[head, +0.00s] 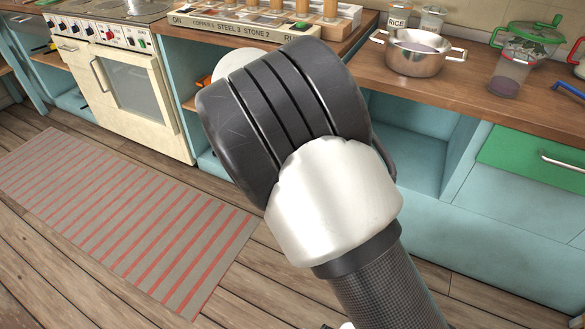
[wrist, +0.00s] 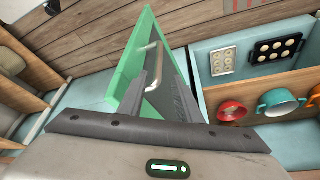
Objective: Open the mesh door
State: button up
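A green-framed panel (wrist: 124,82) with a bar handle (wrist: 153,68) shows in the wrist view; I take it to be the mesh door. It stands at an angle beside open blue shelving, but I cannot tell how far it is swung. My gripper (wrist: 156,72) is in front of it, its two fingers apart with the handle showing between and beyond their tips. I cannot tell whether the fingers touch the handle. In the head view my arm hides the gripper and the door.
Open shelving with a muffin tray (wrist: 277,50), a red bowl (wrist: 231,111) and a teal pot (wrist: 277,102) is right of the door in the wrist view. In the head view, a green drawer (head: 515,150) is at the right, an oven (head: 130,85) at the left, and a striped rug (head: 125,220) lies on the floor.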

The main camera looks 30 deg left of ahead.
jog(key=p+v, duration=0.1)
jog(key=v, duration=1.1)
jog(key=shift+p, duration=0.4)
jog(key=shift+w, duration=0.1)
jog(key=w+d+r+y, duration=0.1)
jog(key=d+r, duration=0.3)
jog(key=d, duration=0.5)
jog(key=w+d+r+n+g+y, duration=0.1)
jog(key=d+r, duration=0.3)
jog(key=d, duration=0.5)
jog(key=w+d+r+y, duration=0.1)
jog(key=d+r, duration=0.2)
jog(key=d, duration=0.6)
jog(key=s+d+n+t+h, duration=0.1)
jog(key=s+d+n, duration=0.1)
jog(key=s+d, duration=0.7)
jog(key=s+d+n+t, duration=0.1)
jog(key=s+d+n, duration=0.1)
jog(key=s+d, duration=0.65)
notch_tip(320, 180, up, 19)
jog(key=w+d+p, duration=0.2)
jog(key=p, duration=1.7)
jog(key=shift+d+r, duration=0.2)
